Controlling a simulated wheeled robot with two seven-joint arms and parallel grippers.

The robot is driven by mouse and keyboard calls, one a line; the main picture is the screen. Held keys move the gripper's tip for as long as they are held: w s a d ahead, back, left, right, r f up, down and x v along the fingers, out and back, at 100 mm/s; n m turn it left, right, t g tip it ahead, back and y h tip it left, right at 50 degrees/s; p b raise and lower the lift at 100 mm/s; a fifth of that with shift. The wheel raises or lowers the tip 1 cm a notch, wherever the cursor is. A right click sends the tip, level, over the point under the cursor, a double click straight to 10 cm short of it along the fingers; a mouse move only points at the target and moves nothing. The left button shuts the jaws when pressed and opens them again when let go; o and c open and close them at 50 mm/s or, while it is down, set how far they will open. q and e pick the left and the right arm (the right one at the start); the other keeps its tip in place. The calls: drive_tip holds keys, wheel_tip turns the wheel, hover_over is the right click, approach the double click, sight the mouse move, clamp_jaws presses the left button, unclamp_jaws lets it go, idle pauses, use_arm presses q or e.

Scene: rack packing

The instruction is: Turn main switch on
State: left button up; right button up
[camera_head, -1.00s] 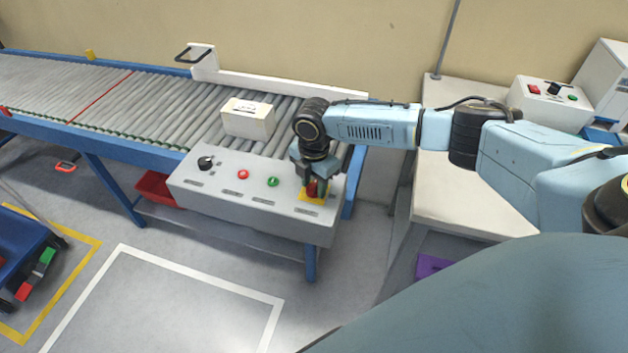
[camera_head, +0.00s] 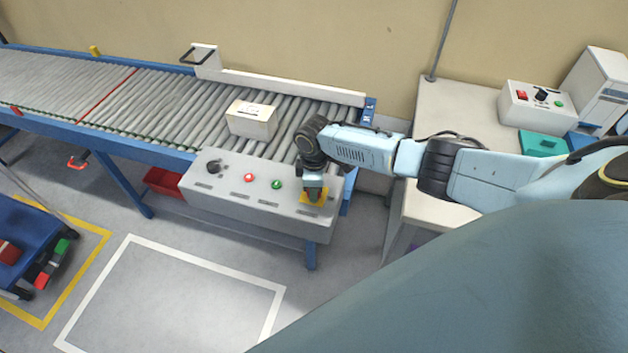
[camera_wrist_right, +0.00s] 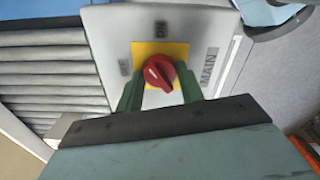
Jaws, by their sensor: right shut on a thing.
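The main switch is a red rotary knob (camera_wrist_right: 159,72) on a yellow square plate (camera_head: 313,197), at the right end of a grey control box (camera_head: 255,200). In the right wrist view the label MAIN stands beside the plate, and the knob sits tilted relative to the plate's edges. My right gripper (camera_head: 313,192) points down over the switch and is shut on the knob, with its green fingers on both sides of it. In the head view the gripper hides most of the knob. My left gripper is not in view.
The box also carries a black knob (camera_head: 213,167), a red button (camera_head: 248,177) and a green button (camera_head: 277,184). A white carton (camera_head: 251,119) rests on the roller conveyor (camera_head: 180,106) behind. A second control box (camera_head: 537,106) stands on the bench at right.

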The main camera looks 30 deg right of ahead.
drive_tip(key=m+p, duration=0.2)
drive_tip(key=m, duration=0.1)
drive_tip(key=shift+r+m, duration=0.1)
drive_tip(key=shift+m, duration=0.3)
drive_tip(key=shift+m+p, duration=0.9)
drive_tip(key=shift+m, duration=0.9)
drive_tip(key=o, duration=1)
drive_tip(key=shift+r, duration=0.5)
wheel_tip(320, 180, up, 12)
drive_tip(key=shift+r+p, duration=0.15)
drive_tip(key=shift+p, duration=0.8)
